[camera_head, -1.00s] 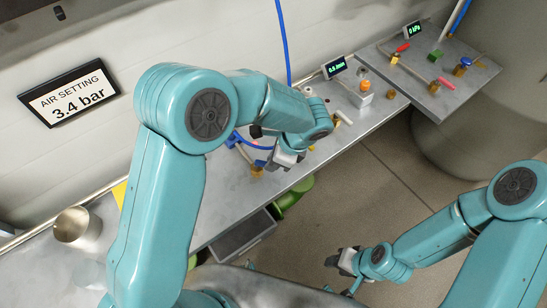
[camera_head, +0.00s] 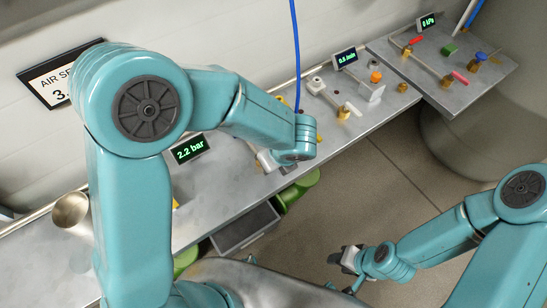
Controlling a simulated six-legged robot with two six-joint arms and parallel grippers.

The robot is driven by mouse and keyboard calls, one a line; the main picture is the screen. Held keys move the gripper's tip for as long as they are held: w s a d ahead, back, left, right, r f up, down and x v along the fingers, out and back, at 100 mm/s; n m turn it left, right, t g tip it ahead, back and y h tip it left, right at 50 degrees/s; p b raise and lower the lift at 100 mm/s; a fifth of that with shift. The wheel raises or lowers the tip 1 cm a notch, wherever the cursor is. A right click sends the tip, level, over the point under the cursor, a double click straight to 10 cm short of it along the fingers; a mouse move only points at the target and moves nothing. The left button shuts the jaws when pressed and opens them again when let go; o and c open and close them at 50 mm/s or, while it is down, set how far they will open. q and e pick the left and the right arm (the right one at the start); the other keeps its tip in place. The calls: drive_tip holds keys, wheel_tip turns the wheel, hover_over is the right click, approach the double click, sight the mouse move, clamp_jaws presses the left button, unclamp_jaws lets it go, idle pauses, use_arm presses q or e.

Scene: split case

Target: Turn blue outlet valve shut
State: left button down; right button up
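A blue valve handle (camera_head: 481,56) shows on the far right panel, above brass fittings. I cannot tell whether it is the outlet valve. No other blue handle is visible on the near bench; my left arm covers part of it. My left gripper (camera_head: 267,163) is low over the near bench, mostly hidden behind my forearm, so its fingers and anything between them cannot be made out. My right gripper (camera_head: 342,259) hangs over the floor in front of the bench, away from all valves; its finger gap is unclear.
A display (camera_head: 189,148) reads 2.2 bar, and another display (camera_head: 346,58) shows a flow reading. A blue hose (camera_head: 296,50) hangs down behind my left arm. A metal cup (camera_head: 72,211) stands at left. Red handles (camera_head: 459,77) and a green block (camera_head: 450,49) sit on the far panel.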

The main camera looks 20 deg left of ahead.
use_arm(q)
drive_tip(key=shift+s+f, duration=0.15)
drive_tip(key=shift+s, duration=0.05)
idle(0.3)
drive_tip(key=c, duration=1.1)
unclamp_jaws()
drive_tip(key=shift+w, duration=0.1)
drive_tip(key=shift+r, duration=0.4)
drive_tip(key=p+v, duration=0.1)
drive_tip(key=v, duration=1.4)
drive_tip(key=shift+s+d+r+p, duration=0.15)
drive_tip(key=shift+s+r+p, duration=0.05)
drive_tip(key=shift+r+p, duration=0.15)
